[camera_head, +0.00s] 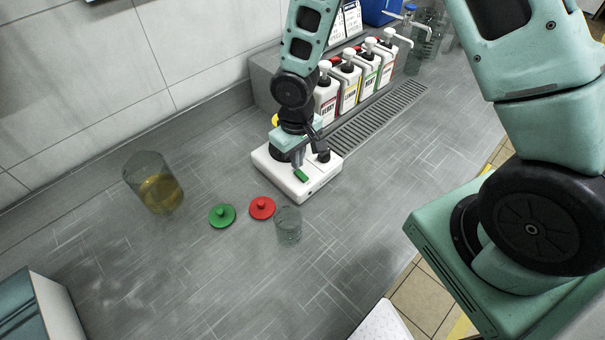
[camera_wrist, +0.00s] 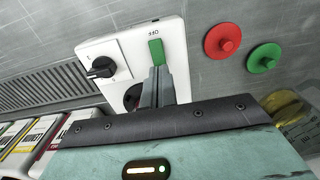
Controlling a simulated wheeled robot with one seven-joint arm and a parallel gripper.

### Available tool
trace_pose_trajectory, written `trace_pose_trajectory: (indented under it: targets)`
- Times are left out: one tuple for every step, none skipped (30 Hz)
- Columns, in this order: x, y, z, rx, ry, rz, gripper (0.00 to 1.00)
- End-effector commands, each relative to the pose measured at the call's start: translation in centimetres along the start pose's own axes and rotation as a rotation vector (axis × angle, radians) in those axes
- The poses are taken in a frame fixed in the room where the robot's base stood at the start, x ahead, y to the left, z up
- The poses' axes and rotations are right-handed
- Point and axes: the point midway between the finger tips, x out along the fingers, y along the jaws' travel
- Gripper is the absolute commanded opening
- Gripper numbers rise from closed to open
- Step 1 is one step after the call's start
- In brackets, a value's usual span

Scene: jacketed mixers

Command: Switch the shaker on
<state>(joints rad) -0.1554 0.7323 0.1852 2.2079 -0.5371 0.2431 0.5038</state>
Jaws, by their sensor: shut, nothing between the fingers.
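The shaker is a white box (camera_head: 312,192) on the grey counter, below my gripper. It also fills the upper middle of the wrist view (camera_wrist: 122,60). It has a green switch (camera_wrist: 156,51) near one edge, also seen in the head view (camera_head: 301,175), and a black dial knob (camera_wrist: 101,67). My gripper (camera_wrist: 158,70) is shut and empty, pointing down at the shaker. Its fingertips overlap the near end of the green switch in the wrist view; I cannot tell whether they touch it. A dark round part of the shaker (camera_wrist: 132,97) is partly hidden by the fingers.
A red lid (camera_head: 262,207), a green lid (camera_head: 222,216) and an empty clear beaker (camera_head: 288,226) stand close to the shaker. A beaker of yellow liquid (camera_head: 153,185) is further left. Several pump bottles (camera_head: 350,84) and a drain grate (camera_head: 378,117) lie behind.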

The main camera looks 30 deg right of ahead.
Motion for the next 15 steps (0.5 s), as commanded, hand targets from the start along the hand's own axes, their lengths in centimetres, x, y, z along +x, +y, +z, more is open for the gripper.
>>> trace_pose_trajectory:
  targets:
    - [0.00, 0.00, 0.00, 0.000, 0.000, 0.000, 0.00]
    - [0.00, 0.00, 0.00, 0.000, 0.000, 0.000, 0.00]
    - [0.00, 0.00, 0.00, 0.000, 0.000, 0.000, 0.00]
    - [0.00, 0.00, 0.00, 0.000, 0.000, 0.000, 0.00]
    - [0.00, 0.00, 0.00, 0.000, 0.000, 0.000, 0.00]
    - [0.00, 0.00, 0.00, 0.000, 0.000, 0.000, 0.00]
    - [0.01, 0.00, 0.00, 0.000, 0.000, 0.000, 0.00]
    - [0.03, 0.00, 0.00, 0.000, 0.000, 0.000, 0.00]
    - [0.06, 0.00, 0.00, 0.000, 0.000, 0.000, 0.00]
    - [0.09, 0.00, 0.00, 0.000, 0.000, 0.000, 0.00]
    - [0.13, 0.00, 0.00, 0.000, 0.000, 0.000, 0.00]
    - [0.18, 0.00, 0.00, 0.000, 0.000, 0.000, 0.00]
    - [0.23, 0.00, 0.00, 0.000, 0.000, 0.000, 0.00]
    - [0.28, 0.00, 0.00, 0.000, 0.000, 0.000, 0.00]
    - [0.34, 0.00, 0.00, 0.000, 0.000, 0.000, 0.00]
